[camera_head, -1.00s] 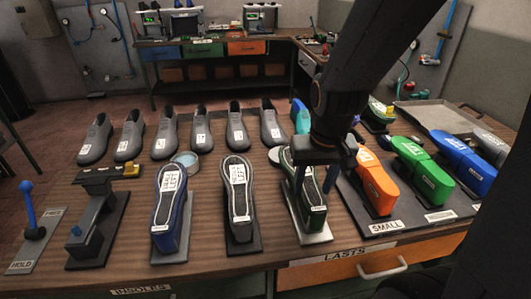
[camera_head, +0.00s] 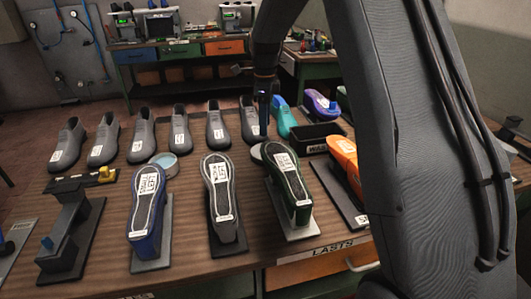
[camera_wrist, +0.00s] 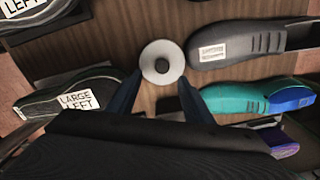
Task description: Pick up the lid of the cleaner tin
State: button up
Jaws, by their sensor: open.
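The lid, a pale grey disc with a dark round knob (camera_wrist: 162,62), lies flat on the wooden table. In the head view the lid (camera_head: 256,153) shows beside the far end of the green last (camera_head: 290,187). The open cleaner tin (camera_head: 166,163), round with pale blue inside, stands further left behind the blue last. My gripper (camera_wrist: 160,95) is open and empty, its two blue fingers on either side of the near side of the lid in the wrist view. In the head view my gripper (camera_head: 263,117) points down above the table behind the lid; its height is hard to judge.
A grey shoe (camera_wrist: 250,45) and a teal last (camera_wrist: 235,98) lie close right of the lid in the wrist view. The LARGE LEFT sole (camera_wrist: 75,98) is close left. A dark bin (camera_head: 315,137) stands further right. Several grey shoes line the back.

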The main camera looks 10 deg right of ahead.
jog(key=shift+w+d+f+p, duration=0.15)
jog(key=shift+f+p, duration=0.85)
jog(key=shift+f, duration=0.95)
jog(key=shift+w+a+f+p, duration=0.1)
jog(key=shift+f+p, duration=0.85)
jog(key=shift+f, duration=0.95)
jog(key=c, duration=0.9)
